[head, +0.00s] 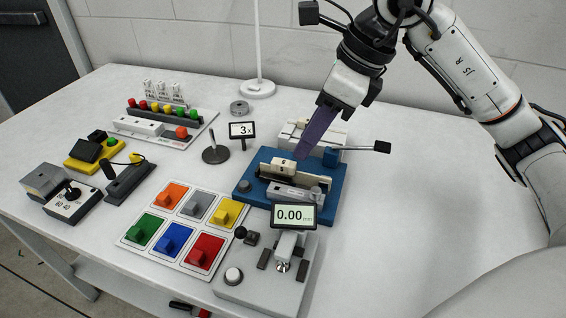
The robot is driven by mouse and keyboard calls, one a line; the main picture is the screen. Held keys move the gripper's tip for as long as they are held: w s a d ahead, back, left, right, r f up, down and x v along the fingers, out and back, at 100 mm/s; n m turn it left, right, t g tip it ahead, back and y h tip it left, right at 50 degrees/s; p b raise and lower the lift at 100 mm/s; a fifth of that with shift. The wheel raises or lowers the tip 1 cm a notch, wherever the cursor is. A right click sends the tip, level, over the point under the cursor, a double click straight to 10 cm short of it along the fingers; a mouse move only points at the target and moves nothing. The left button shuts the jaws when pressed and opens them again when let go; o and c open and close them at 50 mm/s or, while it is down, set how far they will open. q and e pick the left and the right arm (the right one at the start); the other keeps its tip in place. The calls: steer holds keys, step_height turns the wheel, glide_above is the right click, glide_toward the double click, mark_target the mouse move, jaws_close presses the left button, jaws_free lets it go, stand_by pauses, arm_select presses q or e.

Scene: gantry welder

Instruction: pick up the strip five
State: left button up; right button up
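My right gripper (322,125) reaches down from the upper right over the blue fixture (333,186). A long, flat purple piece (318,130) extends from its white body toward the fixture; I cannot tell whether it is the fingers or something held, nor whether the gripper is open. Its lower end is just above and right of a small pale block (283,166) marked with a digit too small to read. The block sits at the beige bar on the fixture. No strip can be clearly read as five. My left gripper is not in view.
A black-knobbed lever (382,147) sticks out right of the fixture. In front stands a grey gauge with a 0.00 display (294,216). Left are a tray of coloured blocks (127,239), a "3x" sign (242,130) and a rack of coloured knobs (172,112). The table's right side is clear.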

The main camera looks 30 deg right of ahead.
mark_target(290, 164)
steer(key=shift+w+x, duration=0.1)
steer(key=shift+x, duration=1.75)
steer(key=shift+w+x, duration=0.15)
steer(key=shift+x, duration=1.65)
jaws_close()
